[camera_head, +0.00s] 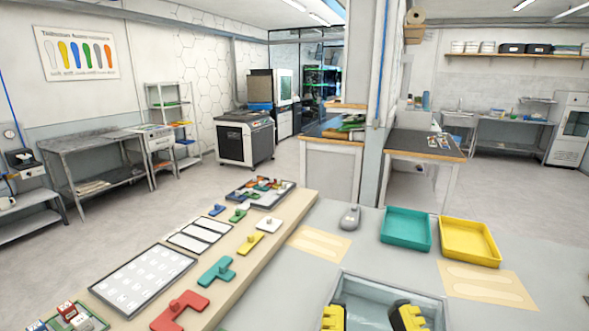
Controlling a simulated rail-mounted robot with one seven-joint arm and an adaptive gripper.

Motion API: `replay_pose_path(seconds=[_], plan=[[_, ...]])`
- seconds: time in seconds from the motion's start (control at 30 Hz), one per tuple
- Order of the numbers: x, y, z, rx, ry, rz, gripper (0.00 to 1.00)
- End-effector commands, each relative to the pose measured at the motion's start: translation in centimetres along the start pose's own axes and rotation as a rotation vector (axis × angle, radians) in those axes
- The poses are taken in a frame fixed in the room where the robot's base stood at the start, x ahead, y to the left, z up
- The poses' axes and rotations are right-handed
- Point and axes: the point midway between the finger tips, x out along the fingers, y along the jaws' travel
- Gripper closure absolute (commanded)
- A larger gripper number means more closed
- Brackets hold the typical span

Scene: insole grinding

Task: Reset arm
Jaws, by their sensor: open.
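My gripper (370,314) shows at the bottom edge of the head view, to the right of centre. Its two yellow and black fingers are spread wide apart. It is open, and nothing shows between the fingers. The fingers appear over or inside a grey open box (385,284) on the grey table. I cannot tell how high they are above its floor. The rest of my arm is outside the frame.
A teal tray (406,246) and a yellow tray (469,259) stand on the grey table (275,284). A grey mouse-shaped item (350,217) lies left of them. Coloured shapes, including a red piece (180,310), lie on the wooden strip (236,277) at left.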

Motion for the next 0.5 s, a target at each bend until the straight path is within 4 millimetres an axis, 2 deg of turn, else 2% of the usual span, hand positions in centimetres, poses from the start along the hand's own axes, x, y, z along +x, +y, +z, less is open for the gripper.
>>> replay_pose_path(seconds=[0.03,0.4,0.5], plan=[[1.6,0.0,-4.3,0.001,0.000,0.000,0.57],[7.5,0.0,-19.9,0.005,0.000,0.000,0.57],[8.8,-0.1,-23.2,0.007,-0.001,0.000,0.57]])
